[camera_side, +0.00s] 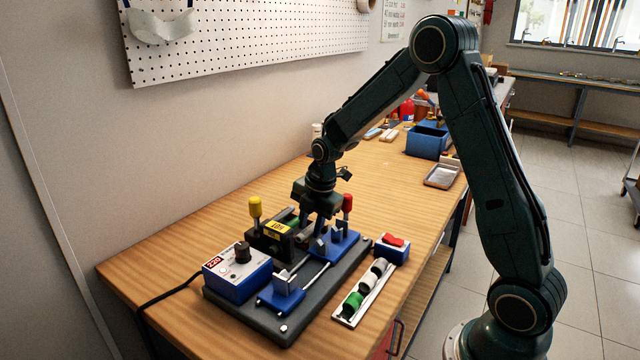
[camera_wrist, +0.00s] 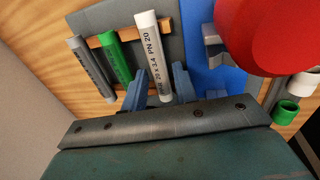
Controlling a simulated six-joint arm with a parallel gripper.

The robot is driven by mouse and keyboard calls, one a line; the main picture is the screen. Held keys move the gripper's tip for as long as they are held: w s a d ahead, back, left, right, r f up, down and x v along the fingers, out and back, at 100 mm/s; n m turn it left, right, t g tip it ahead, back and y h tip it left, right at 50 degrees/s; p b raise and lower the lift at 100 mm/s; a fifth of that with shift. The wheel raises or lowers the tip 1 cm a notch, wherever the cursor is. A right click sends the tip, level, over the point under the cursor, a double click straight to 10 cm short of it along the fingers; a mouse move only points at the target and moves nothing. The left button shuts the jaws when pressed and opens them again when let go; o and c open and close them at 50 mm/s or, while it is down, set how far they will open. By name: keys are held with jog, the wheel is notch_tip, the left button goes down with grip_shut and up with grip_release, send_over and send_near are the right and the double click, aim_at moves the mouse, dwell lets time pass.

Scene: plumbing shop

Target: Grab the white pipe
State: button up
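The white pipe (camera_wrist: 150,55), printed with dark lettering, lies across a wooden rest in the wrist view. It is beside a green pipe (camera_wrist: 119,55) and a grey pipe (camera_wrist: 89,65), the white one being rightmost. My gripper (camera_wrist: 158,88) has its two blue-grey fingers apart, one on each side of the near end of the white pipe. Whether either finger touches it cannot be told. In the side view my gripper (camera_side: 320,232) is low over the dark fixture, and the white pipe cannot be made out behind it.
A large red knob (camera_wrist: 268,35) stands close right of the fingers in the wrist view. A dark baseplate (camera_side: 250,316) carries blue clamps, a yellow-knobbed lever (camera_side: 255,207) and a blue control box (camera_side: 238,275). A tray (camera_side: 346,318) of fittings and a red-switch box (camera_side: 392,249) are right of it.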

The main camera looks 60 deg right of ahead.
aim_at(311, 229)
dwell(0.4)
grip_shut()
jog(key=shift+r, duration=0.1)
jog(key=w+v, duration=0.2)
jog(key=v, duration=0.7)
jog(key=w+r+v, duration=0.1)
jog(key=w+v, duration=0.1)
jog(key=v, duration=0.8)
jog(key=shift+r, duration=0.2)
jog(key=shift+w, duration=0.15)
